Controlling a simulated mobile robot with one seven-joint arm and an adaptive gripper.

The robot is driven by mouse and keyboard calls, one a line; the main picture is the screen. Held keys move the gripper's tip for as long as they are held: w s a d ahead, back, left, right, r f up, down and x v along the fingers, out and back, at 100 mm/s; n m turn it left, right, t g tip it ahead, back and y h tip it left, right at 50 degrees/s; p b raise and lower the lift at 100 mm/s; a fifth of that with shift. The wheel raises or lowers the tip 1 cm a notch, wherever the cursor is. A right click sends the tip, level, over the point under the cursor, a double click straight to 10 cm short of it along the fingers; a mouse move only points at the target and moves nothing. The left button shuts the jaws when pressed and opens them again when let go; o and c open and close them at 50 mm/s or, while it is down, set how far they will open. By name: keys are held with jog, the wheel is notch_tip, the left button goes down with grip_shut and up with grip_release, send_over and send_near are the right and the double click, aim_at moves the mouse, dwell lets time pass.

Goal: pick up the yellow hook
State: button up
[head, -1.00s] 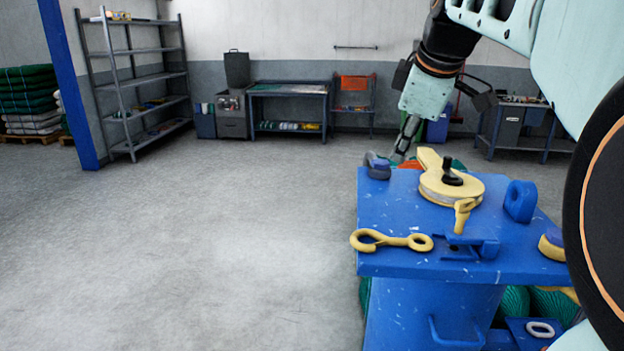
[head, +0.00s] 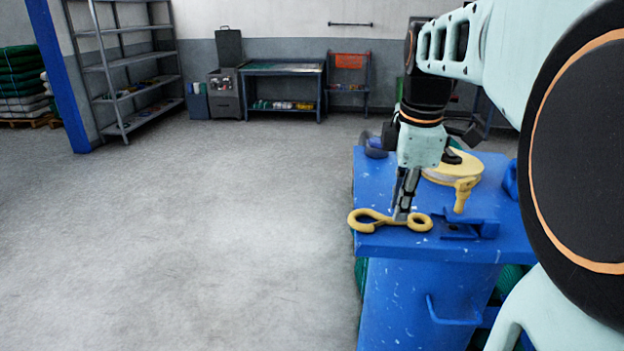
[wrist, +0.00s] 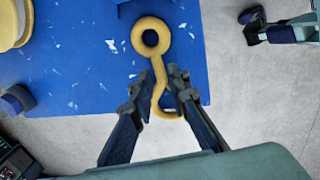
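The yellow hook (head: 388,220) lies flat near the front left corner of the blue table. Its curved end points left and its round eye is at the right. In the wrist view the hook (wrist: 157,68) shows its eye at the top, with its curved end partly hidden by a finger. My gripper (head: 402,212) is over the middle of the hook, pointing down. In the wrist view my gripper (wrist: 160,78) has one finger on each side of the shank, close to it. I cannot tell whether the fingers touch it.
Open floor (head: 220,240) lies to the left.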

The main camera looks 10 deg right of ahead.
aim_at(390, 221)
jog(key=shift+w+f, duration=0.25)
jog(key=shift+f, duration=0.95)
grip_shut()
